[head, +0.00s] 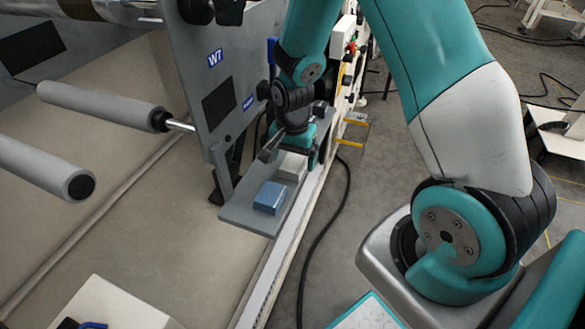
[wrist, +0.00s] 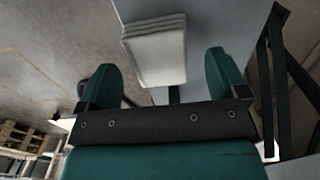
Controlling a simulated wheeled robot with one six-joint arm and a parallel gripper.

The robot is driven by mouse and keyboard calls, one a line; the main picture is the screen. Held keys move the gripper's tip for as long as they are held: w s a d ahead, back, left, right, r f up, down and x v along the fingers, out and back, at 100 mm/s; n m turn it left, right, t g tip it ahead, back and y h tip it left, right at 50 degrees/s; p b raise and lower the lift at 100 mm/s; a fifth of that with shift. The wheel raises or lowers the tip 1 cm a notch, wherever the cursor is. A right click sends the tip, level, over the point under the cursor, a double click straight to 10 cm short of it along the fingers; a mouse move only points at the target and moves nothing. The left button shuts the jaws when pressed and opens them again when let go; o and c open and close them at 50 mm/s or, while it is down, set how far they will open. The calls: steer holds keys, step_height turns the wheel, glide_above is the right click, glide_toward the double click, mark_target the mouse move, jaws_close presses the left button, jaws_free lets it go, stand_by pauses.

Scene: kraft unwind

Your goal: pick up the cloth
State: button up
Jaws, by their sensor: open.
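The cloth (head: 292,166) is a pale, folded, layered pad lying on a narrow grey shelf (head: 240,214). It also shows in the wrist view (wrist: 157,48), ahead of and between my two fingers. My gripper (wrist: 164,82) is open, with a teal finger on each side and nothing clamped. In the head view my gripper (head: 296,150) is just behind the cloth, close to it; whether it touches cannot be told. Part of the cloth's far side is hidden by the gripper.
A blue block-like item (head: 270,197) lies on the shelf just in front of the cloth. A grey upright machine panel (head: 222,75) marked W7 stands left of the shelf. Grey rollers (head: 100,104) stick out farther left. A black cable (head: 325,230) runs along the floor at right.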

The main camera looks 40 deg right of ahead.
step_height(320, 180, down, 2)
steer(key=shift+f, duration=0.1)
steer(key=shift+c, duration=0.2)
steer(key=c, duration=1)
steer(key=shift+c, duration=0.2)
